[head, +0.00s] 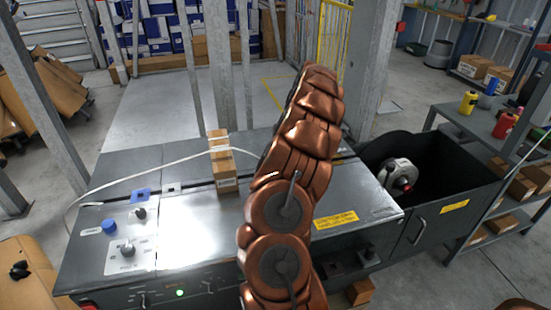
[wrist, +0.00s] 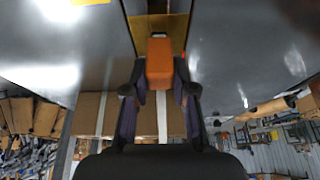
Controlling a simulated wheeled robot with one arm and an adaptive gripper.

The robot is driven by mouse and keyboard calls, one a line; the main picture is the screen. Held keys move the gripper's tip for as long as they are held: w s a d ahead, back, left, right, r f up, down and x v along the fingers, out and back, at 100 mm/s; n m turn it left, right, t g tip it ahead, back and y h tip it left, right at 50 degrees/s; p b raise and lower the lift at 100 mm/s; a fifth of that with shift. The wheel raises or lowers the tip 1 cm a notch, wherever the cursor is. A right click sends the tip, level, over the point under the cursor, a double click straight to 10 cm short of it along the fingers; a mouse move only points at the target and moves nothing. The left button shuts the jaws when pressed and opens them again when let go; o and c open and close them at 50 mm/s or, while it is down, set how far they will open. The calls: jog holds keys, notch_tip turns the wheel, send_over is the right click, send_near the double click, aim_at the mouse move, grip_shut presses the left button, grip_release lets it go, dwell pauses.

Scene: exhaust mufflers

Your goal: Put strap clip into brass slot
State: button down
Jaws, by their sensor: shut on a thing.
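In the wrist view an orange block (wrist: 159,62), which I take to be the strap clip, is held between the two dark fingers of my gripper (wrist: 159,85). The fingers are shut on its sides. A brass-coloured recess (wrist: 177,24), apparently the brass slot, lies just beyond the clip between two grey metal surfaces. The clip's dark far end overlaps the recess in the picture. I cannot tell whether it is inside or short of it. In the head view my copper-coloured arm hides the gripper, the clip and the slot.
In the head view a white strap (head: 150,169) passes over a small cardboard stack (head: 222,168) on the grey machine (head: 205,228). A dark bin (head: 430,223) with a strap reel (head: 397,176) stands right of my arm. A shelf (head: 500,128) is further right.

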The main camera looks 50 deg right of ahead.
jog(key=shift+f, duration=0.4)
jog(key=c, duration=0.9)
grip_release()
jog(key=shift+o, duration=0.2)
jog(key=shift+r, duration=0.1)
jog(key=v, duration=1.2)
